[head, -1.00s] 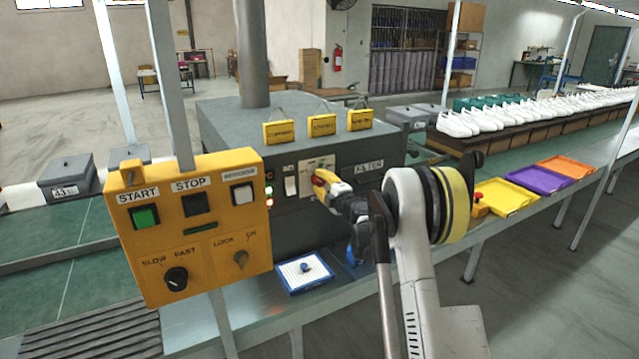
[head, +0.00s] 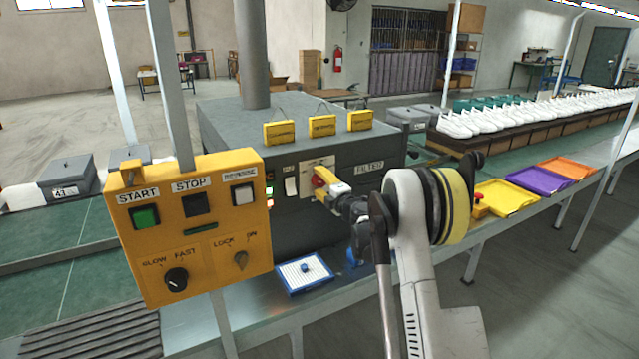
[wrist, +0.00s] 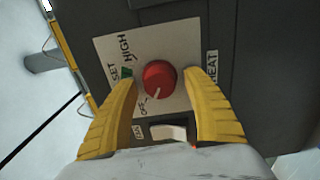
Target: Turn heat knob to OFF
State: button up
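The red heat knob (wrist: 159,78) sits on a pale plate on the dark machine front, between my two yellow fingers in the wrist view. Its white pointer mark points toward the OFF label (wrist: 150,105). The HIGH label (wrist: 124,48) and SET label lie to the upper left, and the HEAT label (wrist: 212,70) to the right. My gripper (wrist: 162,76) is open, with a gap on each side of the knob. In the head view the red knob (head: 319,182) shows just left of my gripper (head: 328,191).
A white rocker switch (wrist: 168,132) is below the knob. A yellow control box (head: 190,228) with START and STOP buttons stands at the front left. A blue-edged tray (head: 304,274) lies on the bench below. Yellow, purple and orange trays (head: 541,180) lie to the right.

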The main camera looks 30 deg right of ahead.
jog(key=shift+s, duration=0.1)
jog(key=s, duration=1.2)
jog(key=shift+d, duration=0.25)
jog(key=shift+w, duration=0.1)
